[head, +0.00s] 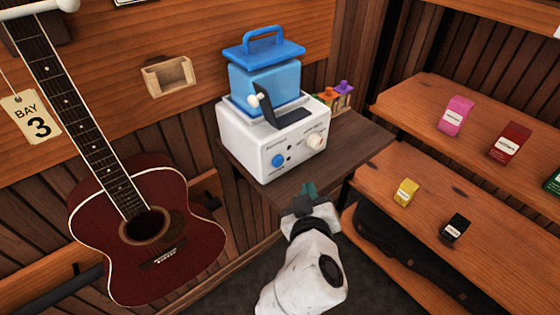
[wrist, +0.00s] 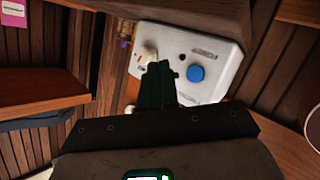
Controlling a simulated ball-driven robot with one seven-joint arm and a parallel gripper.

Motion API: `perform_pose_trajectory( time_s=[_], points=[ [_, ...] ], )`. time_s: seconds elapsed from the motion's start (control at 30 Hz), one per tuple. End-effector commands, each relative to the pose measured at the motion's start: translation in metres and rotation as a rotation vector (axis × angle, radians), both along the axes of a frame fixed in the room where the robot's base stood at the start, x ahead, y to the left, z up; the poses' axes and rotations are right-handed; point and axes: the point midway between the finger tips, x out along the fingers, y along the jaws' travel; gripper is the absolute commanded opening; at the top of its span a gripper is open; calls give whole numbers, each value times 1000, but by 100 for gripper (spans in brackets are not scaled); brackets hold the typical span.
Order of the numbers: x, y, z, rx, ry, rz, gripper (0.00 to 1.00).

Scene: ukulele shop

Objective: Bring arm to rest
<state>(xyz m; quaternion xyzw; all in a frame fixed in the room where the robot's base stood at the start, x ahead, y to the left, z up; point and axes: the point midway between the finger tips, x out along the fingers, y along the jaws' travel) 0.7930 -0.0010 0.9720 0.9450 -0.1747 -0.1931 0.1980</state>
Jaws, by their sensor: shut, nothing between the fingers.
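My gripper (head: 308,190) is at the end of my white arm, low in front of the dark side table (head: 355,148). Its green fingers are together and hold nothing. In the wrist view the shut fingers (wrist: 157,68) point toward the white machine (wrist: 210,45) with its blue knob and pale knob. In the head view the white machine (head: 262,165) stands on the table beyond the gripper. I cannot tell the exact gap between the fingers and the table edge.
A blue lidded box (head: 265,80) sits on the machine. A red-brown ukulele (head: 148,240) hangs at left. Wooden shelves (head: 480,185) with small coloured packets stand close on the right, and a dark case (head: 405,245) lies below. A small wooden holder (head: 168,77) is on the wall.

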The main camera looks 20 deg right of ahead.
Motion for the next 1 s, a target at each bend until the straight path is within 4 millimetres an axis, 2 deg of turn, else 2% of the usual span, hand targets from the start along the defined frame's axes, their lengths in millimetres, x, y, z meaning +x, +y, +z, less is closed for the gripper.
perform_pose_trajectory(
  time_s=[0.37, 0.47, 0.53, 0.67, 0.73, 0.8, 0.9, 1.0],
  points=[
    [-1, -2, -2, 3, 7, -4, 0],
    [-10, -16, -17, 26, 62, -29, 0],
    [-25, -34, -38, 61, 142, -61, 0],
    [-74, -71, -94, 170, 370, -126, 0],
    [-109, -85, -124, 242, 512, -146, 0],
    [-146, -92, -149, 315, 650, -149, 0],
    [-196, -93, -175, 415, 820, -130, 0],
    [-233, -87, -188, 494, 943, -93, 0]
  ],
)
